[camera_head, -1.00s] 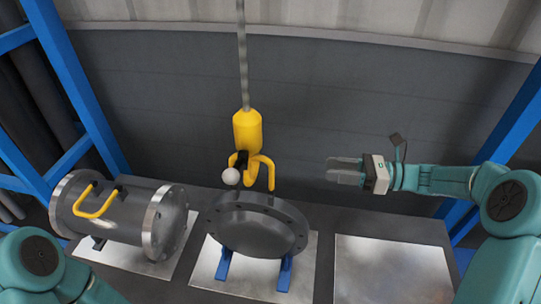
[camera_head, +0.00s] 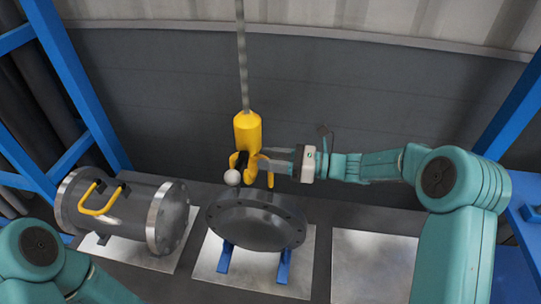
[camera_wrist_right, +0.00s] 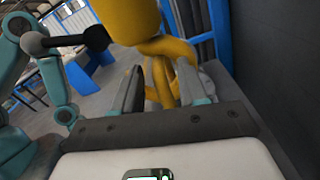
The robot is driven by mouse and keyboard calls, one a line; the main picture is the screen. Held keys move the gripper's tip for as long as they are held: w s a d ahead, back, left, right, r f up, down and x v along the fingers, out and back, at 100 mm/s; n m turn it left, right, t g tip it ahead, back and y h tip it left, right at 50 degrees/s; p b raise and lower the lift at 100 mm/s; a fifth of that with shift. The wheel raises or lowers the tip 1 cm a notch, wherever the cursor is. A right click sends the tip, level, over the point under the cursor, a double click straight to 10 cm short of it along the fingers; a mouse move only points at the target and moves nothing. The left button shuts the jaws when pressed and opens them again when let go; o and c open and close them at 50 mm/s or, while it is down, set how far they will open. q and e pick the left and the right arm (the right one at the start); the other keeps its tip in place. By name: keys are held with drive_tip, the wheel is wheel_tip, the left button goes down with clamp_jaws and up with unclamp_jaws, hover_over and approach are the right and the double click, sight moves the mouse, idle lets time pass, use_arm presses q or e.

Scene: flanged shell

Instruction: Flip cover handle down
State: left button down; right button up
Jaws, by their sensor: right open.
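The grey round flanged cover (camera_head: 256,222) rests on blue supports in the middle of the bench. A yellow curved piece (camera_head: 269,178) stands upright just above its back edge, by the yellow hoist hook (camera_head: 247,130); I cannot tell whether this piece is the cover handle or part of the hook. My right gripper (camera_head: 274,161) is at the right side of the yellow pieces. In the right wrist view, its open jaws (camera_wrist_right: 160,76) have yellow curved bars (camera_wrist_right: 163,72) between and beyond them; contact is unclear. My left gripper is out of view; only its arm shows at lower left.
A grey flanged cylinder (camera_head: 122,212) with a yellow handle (camera_head: 101,198) lies at left. A white ball (camera_head: 232,177) on a black lever is beside the hook. A bare metal plate (camera_head: 373,262) lies at right. Blue frame posts (camera_head: 70,80) stand at both sides.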

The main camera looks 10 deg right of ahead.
drive_tip(key=shift+s+a+r, duration=0.1)
drive_tip(key=shift+s+r, duration=0.05)
clamp_jaws()
drive_tip(key=s+a+f+n+b, duration=0.4)
drive_tip(key=s+f+n+b, duration=0.6)
drive_tip(key=b, duration=2.8)
drive_tip(key=shift+s+a+f+n, duration=0.2)
drive_tip(key=shift+f+n, duration=0.7)
drive_tip(key=shift+n, duration=3.1)
